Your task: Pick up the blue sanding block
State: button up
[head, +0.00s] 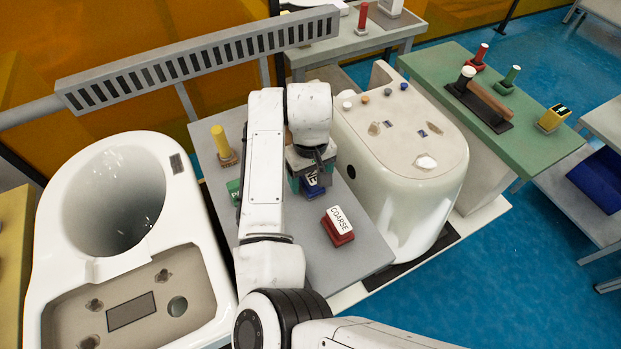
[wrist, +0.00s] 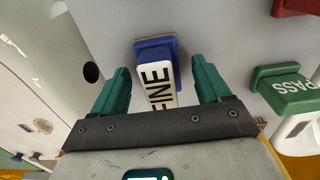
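The blue sanding block (wrist: 155,50) has a white label reading FINE and lies on the grey table top. In the wrist view it is between the two green fingers of my gripper (wrist: 160,76). The fingers are open, with a visible gap on each side of the block. In the head view my gripper (head: 312,183) is over the grey table (head: 368,262), and the blue block (head: 314,191) shows partly below it, its far part hidden by the gripper.
A red block labelled COARSE (head: 338,228) lies to the front right. A green PASS block (wrist: 286,92) is near the right finger in the wrist view. A yellow-handled tool (head: 222,142) stands at the back left.

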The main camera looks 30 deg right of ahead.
jog(key=c, duration=1.2)
jog(key=shift+o, duration=0.2)
jog(key=shift+r, duration=0.1)
jog(key=shift+r, duration=0.45)
jog(key=s+d+r+p, duration=0.1)
jog(key=s+r, duration=1.1)
jog(key=s, duration=0.2)
jog(key=shift+d, duration=0.1)
